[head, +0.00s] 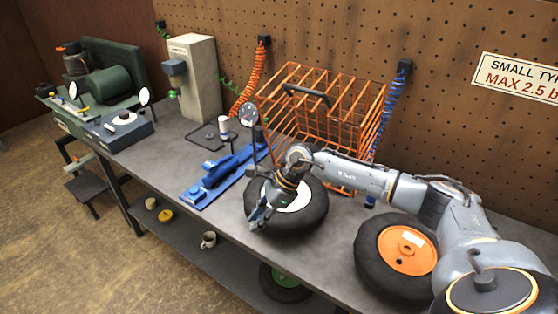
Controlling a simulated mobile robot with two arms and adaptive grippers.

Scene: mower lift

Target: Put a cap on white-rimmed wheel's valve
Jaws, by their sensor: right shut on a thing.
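The white-rimmed wheel (313,211) lies flat on the grey workbench, a black tyre around a white rim. My right gripper (259,217) comes down from the right over the near left side of this wheel and hides part of its rim and tyre. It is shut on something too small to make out. I cannot tell whether its fingertips touch the wheel. The valve and any cap cannot be made out. My left gripper is out of view.
An orange wire cage (328,103) stands behind the wheel. An orange-rimmed wheel (405,250) lies to the right, near my right arm. A blue tool (221,172) and a round gauge (248,115) are to the left. A lower shelf (180,240) holds a mug (208,240).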

